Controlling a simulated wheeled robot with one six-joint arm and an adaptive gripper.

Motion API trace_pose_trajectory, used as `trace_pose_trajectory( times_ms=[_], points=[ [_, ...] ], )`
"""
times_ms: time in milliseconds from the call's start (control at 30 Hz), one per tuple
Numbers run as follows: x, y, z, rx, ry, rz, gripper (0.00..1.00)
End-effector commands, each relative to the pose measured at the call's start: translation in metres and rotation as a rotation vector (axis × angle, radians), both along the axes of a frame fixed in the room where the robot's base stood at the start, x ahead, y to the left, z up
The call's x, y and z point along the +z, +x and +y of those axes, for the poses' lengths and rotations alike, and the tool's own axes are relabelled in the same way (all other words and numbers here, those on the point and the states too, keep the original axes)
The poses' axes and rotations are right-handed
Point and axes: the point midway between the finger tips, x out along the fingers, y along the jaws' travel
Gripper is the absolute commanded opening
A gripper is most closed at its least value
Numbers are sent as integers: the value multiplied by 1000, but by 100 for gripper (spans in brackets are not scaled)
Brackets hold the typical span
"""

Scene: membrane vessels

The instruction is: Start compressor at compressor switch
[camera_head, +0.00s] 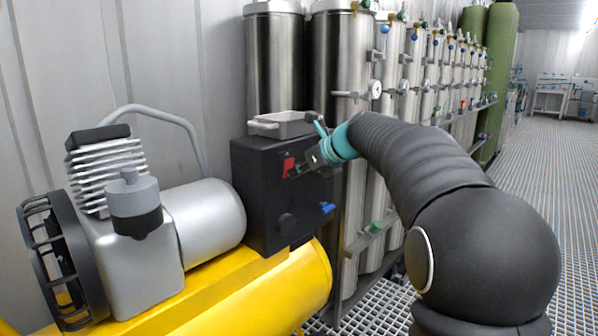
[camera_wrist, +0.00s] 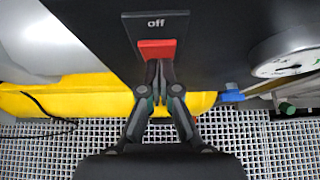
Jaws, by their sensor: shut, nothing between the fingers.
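The compressor has a yellow tank (camera_head: 290,293), a silver motor (camera_head: 205,218) and a black control box (camera_head: 262,180). The compressor switch (camera_head: 289,165) is red and sits on the front of the black box. In the wrist view the red switch (camera_wrist: 157,49) lies on a black plate (camera_wrist: 152,32) under the word "off". My gripper (camera_head: 297,172) is at the switch. In the wrist view my gripper (camera_wrist: 157,64) is shut and empty, its fingertips at the lower edge of the red switch. I cannot tell whether they touch it.
A round gauge (camera_wrist: 287,56) and a blue valve (camera_wrist: 231,96) are right of the switch in the wrist view. Steel vessels (camera_head: 343,60) stand in a row behind the compressor. Tall green cylinders (camera_head: 502,50) stand farther back. The grated floor (camera_head: 545,150) at right is open.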

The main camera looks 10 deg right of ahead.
Motion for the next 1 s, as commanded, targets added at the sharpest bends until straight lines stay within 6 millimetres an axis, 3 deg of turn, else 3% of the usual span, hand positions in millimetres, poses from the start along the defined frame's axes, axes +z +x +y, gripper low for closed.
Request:
trace_pose_trajectory(
  times_ms=[300, 767, 1000],
  points=[
    [14, 0, 0, 0, 0, -2, 0],
    [15, 0, -1, -1, 0, -1, 0],
    [20, -14, -14, 1, 1, -2, 0]
  ],
)
